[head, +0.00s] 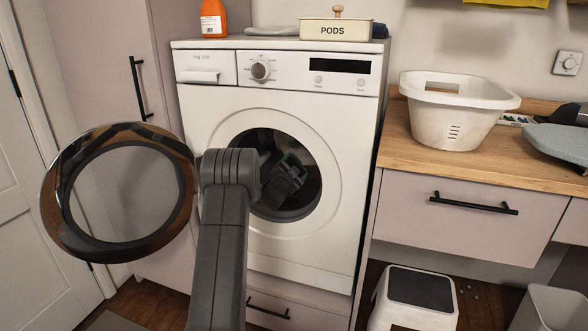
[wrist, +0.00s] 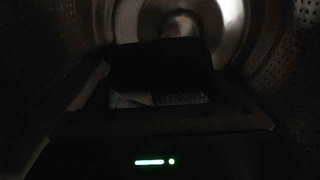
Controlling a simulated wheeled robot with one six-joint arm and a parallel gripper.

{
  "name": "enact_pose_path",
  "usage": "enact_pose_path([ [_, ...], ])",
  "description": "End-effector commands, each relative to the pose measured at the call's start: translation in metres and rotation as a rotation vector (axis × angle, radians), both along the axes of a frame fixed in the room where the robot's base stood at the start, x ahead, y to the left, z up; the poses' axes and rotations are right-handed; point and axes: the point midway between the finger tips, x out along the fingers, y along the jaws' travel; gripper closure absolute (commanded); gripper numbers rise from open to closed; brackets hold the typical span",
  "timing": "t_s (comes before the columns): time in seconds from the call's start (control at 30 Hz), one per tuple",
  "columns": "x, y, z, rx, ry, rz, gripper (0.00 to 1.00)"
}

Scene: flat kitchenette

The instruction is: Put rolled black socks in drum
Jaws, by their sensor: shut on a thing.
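The washing machine (head: 205,125) stands in the middle with its round door (head: 55,205) swung open to the left. My arm reaches through the opening, and my gripper (head: 290,180) is inside the dark drum (head: 312,190). In the wrist view, the drum's perforated metal wall (wrist: 300,50) surrounds my gripper (wrist: 160,98). My gripper is shut on a black bundle, the rolled black socks (wrist: 160,62), held inside the drum. The low light hides the bundle's edges and whether it touches the drum. A small pale and greenish patch (wrist: 130,100) shows just below the bundle; I cannot tell what it is.
A pods box (head: 335,30) and an orange bottle (head: 213,18) stand on the machine. A white basket (head: 450,120) is on the wooden counter (head: 430,160) at right. A step stool (head: 418,295) stands on the floor below. The door ring is close left of my arm.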

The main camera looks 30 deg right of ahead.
Motion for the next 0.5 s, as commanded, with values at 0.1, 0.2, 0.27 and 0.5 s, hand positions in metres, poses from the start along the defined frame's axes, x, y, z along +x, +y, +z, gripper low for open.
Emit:
enact_pose_path([
  [0.1, 0.0, 0.0001, 0.0002, 0.0, 0.0, 0.0, 0.14],
  [0.2, -0.0001, 0.0002, 0.0002, 0.0, 0.0, 0.0, 0.0],
  [0.27, 0.0, 0.0003, 0.0002, 0.0, 0.0, 0.0, 0.0],
  [0.5, -0.0025, 0.0037, 0.0002, 0.001, 0.0, 0.001, 0.0],
])
